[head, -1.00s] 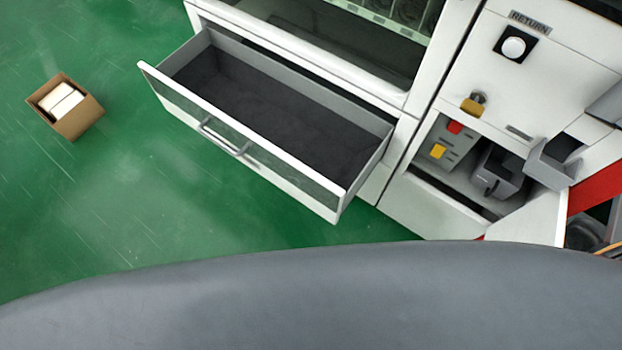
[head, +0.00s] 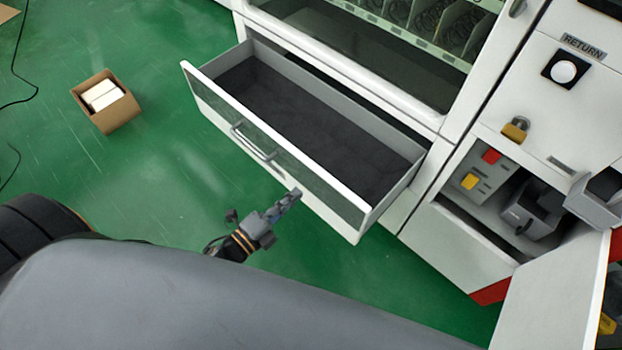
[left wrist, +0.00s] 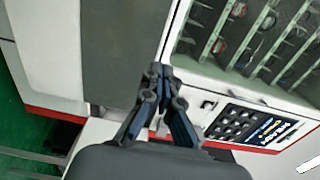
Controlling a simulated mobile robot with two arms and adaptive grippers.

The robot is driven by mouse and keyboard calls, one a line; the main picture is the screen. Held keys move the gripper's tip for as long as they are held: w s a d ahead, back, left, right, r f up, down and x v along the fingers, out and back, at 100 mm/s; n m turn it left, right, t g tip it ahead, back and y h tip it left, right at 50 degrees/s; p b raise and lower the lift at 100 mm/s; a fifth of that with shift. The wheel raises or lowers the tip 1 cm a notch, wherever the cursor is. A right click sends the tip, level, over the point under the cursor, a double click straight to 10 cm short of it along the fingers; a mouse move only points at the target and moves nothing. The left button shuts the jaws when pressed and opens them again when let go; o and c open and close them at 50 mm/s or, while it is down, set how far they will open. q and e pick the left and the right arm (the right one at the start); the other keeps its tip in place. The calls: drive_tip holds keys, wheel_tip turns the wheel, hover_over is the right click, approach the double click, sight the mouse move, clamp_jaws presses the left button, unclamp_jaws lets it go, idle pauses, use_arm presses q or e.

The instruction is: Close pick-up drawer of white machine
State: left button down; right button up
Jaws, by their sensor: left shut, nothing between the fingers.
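The white machine (head: 437,115) stands at the top centre of the head view. Its pick-up drawer (head: 270,158) is pulled far out over the floor and its grey inside looks empty. The drawer handle (head: 255,146) is a grey bar on the front panel. My left gripper (head: 297,194) is in front of the drawer's front panel, to the right of and below the handle in the picture. It is shut and empty; I cannot tell whether it touches the panel. In the left wrist view the fingers (left wrist: 155,75) are together. My right gripper is not in view.
An open cardboard box (head: 107,104) with white items is on the green floor at left. To the right, a compartment with an open white door (head: 555,290) holds a dark box (head: 530,208). A padlock (head: 515,130) hangs above it.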

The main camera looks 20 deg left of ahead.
sight(318, 174)
use_arm(q)
drive_tip(key=x, duration=0.4)
drive_tip(key=shift+w+d, duration=0.15)
drive_tip(key=shift+w, duration=0.2)
drive_tip(key=shift+p+x, duration=0.35)
drive_tip(key=shift+x, duration=0.45)
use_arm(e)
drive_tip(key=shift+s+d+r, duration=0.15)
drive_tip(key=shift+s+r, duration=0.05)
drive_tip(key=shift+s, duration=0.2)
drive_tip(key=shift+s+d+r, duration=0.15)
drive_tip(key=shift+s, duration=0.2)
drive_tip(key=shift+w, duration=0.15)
